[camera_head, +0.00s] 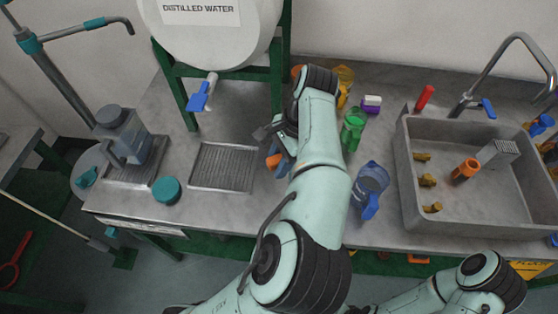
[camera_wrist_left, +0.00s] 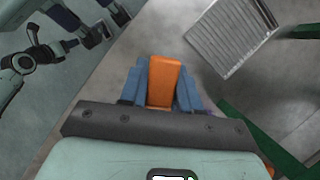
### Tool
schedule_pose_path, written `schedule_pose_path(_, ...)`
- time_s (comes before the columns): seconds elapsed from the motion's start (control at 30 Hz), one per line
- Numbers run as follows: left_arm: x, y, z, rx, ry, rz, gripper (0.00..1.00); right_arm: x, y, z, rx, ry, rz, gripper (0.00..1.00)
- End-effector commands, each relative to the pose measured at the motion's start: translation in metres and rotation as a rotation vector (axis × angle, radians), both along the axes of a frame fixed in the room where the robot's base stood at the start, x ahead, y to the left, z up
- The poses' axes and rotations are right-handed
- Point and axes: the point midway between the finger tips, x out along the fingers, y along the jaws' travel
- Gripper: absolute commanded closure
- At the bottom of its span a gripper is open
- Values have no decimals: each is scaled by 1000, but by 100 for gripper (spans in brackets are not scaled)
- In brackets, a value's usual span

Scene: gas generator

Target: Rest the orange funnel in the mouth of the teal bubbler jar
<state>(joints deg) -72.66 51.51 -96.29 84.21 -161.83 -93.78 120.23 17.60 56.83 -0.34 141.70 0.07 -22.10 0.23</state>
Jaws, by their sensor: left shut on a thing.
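My left gripper (camera_head: 275,157) is over the counter, right of the ribbed drain plate, partly hidden by my arm. Its blue fingers are shut on an orange piece (camera_head: 273,161), which also shows between the fingers in the left wrist view (camera_wrist_left: 164,80). Only part of this piece shows, so I cannot make out a funnel shape. My right gripper does not show.
The ribbed drain plate (camera_head: 222,167) lies between jar and gripper. A white tank (camera_head: 215,38) on a green frame (camera_head: 186,100) stands behind. A green bottle (camera_head: 353,131) and blue jug (camera_head: 370,184) stand right of my arm, beside the sink (camera_head: 409,190).

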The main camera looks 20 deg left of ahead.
Motion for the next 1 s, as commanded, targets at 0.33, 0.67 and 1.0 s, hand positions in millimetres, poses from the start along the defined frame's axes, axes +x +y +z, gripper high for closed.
schedule_pose_path(0.33,0,0,-21,-1,-1,0,98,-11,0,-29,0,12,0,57)
schedule_pose_path(0.67,0,0,-39,2,0,1,98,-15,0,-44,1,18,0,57)
schedule_pose_path(1.0,1,0,-66,1,1,1,98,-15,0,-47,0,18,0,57)
